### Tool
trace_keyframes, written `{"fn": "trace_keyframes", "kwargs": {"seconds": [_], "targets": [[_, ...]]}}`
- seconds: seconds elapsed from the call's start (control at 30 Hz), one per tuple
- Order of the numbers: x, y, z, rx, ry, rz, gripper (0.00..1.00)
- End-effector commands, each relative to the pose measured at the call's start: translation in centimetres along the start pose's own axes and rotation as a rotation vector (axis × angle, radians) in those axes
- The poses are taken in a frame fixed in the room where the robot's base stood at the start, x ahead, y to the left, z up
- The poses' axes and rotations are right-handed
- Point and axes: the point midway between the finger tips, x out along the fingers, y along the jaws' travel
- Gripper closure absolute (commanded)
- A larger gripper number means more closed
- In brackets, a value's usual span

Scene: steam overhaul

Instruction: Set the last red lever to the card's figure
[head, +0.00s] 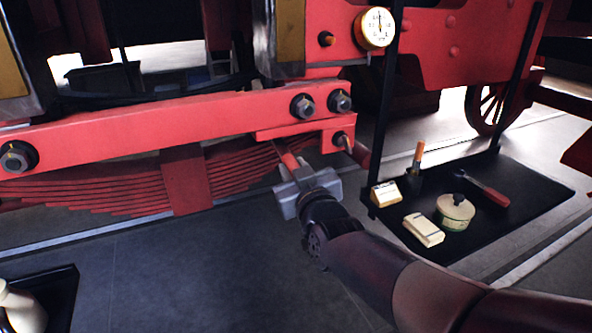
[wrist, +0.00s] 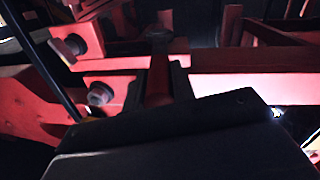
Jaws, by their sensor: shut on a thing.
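My gripper (head: 297,176) is in the middle of the head view, below the end of the red beam. It is shut on a red lever (head: 287,156) that slants up and left from the jaws. In the wrist view the lever (wrist: 159,78) stands between the two fingers, and its lower part is hidden by the gripper body. A round white dial gauge (head: 376,28) with a dark needle is on the red frame above; its figures are too small to read. A small cream card or block (head: 385,193) stands on the tray; any figure on it cannot be read.
A black hanging tray (head: 530,190) at right bears a cream box (head: 424,230), a round tin (head: 456,211), a red-handled tool (head: 488,189) and a pot with an upright handle (head: 415,180). Bolts (head: 303,106) project from the red beam (head: 170,125) above a leaf spring (head: 110,180).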

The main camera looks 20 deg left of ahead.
Motion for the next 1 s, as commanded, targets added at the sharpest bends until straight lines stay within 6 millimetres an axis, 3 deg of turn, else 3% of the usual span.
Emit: {"fn": "trace_keyframes", "kwargs": {"seconds": [0.1,0.13,0.37,0.73,1.0], "targets": [[0.0,0.1,-0.2,0.0,0.005,0.001,1.0],[0.0,0.1,-0.2,0.0,0.005,0.001,0.73],[0.0,0.0,-0.1,0.0,0.002,0.001,0.54],[-0.7,0.0,-0.1,0.0,0.002,0.0,0.54],[-4.6,0.0,0.0,0.0,0.003,0.0,0.54]]}}
